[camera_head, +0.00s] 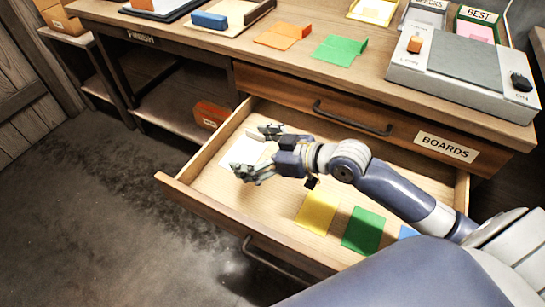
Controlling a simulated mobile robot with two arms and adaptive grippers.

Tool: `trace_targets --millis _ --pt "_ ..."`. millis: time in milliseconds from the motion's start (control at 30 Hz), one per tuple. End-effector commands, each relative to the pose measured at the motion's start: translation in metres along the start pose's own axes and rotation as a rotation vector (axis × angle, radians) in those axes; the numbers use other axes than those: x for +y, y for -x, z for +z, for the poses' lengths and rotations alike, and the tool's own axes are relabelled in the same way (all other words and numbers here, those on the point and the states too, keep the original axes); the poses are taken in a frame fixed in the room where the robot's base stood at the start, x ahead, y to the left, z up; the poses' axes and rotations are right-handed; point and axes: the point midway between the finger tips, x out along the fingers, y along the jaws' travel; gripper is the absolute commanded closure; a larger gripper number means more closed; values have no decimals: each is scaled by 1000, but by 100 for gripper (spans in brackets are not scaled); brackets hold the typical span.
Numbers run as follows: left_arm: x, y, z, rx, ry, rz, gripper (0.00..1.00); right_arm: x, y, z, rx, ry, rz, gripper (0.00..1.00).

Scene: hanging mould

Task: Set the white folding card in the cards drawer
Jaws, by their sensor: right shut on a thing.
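The white folding card (238,151) is at the left end of the open lower drawer (206,195), between the fingers of my right gripper (257,152). The right gripper reaches in from the right and is shut on the card, low over the drawer floor. Whether the card touches the floor cannot be told. The drawer also holds a yellow card (317,212), a green card (363,231) and a partly hidden blue card (407,232), in a row to the right. The drawer's front label is not visible. My left gripper is not in view.
A closed drawer labelled BOARDS (446,147) is just above the open one. On the desktop lie an orange folded card (282,35), a green folded card (339,50) and a grey device (462,65). An orange box (211,115) sits on the shelf left of the drawer.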

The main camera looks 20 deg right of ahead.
Motion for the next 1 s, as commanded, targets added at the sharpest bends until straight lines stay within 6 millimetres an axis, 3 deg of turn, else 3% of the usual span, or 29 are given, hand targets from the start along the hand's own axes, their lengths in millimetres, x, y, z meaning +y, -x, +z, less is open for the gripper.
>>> trace_targets --millis 200,367,700,1000 --pt "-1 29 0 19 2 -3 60 0 -12 31 -2 -4 0 21" --pt "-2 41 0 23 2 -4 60 0 -16 40 -2 -2 0 21" --pt "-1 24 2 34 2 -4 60 -1 -34 85 -2 -3 0 21" --pt "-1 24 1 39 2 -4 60 0 -35 86 -1 -1 1 21"
